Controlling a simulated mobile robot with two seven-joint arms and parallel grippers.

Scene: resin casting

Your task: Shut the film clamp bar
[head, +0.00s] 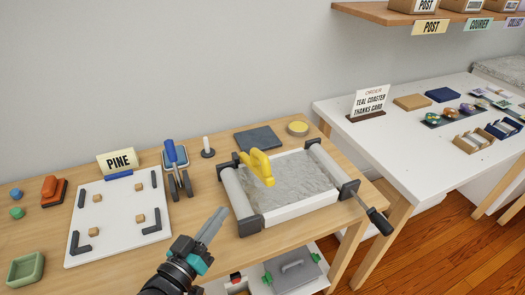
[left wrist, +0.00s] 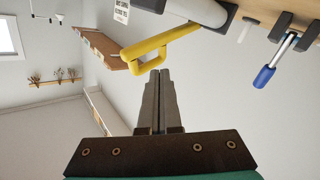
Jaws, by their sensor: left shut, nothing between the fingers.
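The film stand (head: 290,209) is a white-edged frame with a grey bed and a pale roller at each side, on the wooden table. A yellow handle (head: 258,166), apparently the clamp bar's, stands up at the back left, near the left roller (head: 238,192). It also shows in the left wrist view (left wrist: 157,43), just beyond my fingertips, with a visible loop. My left gripper (head: 216,220) is shut and empty, left of the frame and nearer the front than the handle. Contact with the handle cannot be told. My right gripper is not in view.
A black crank (head: 378,220) sticks out at the frame's right. A blue-handled roller tool (head: 176,165) and a white board (head: 118,218) with small blocks lie left. A dark slab (head: 258,139) and yellow tin (head: 297,128) stand behind. A white table (head: 420,130) is at right.

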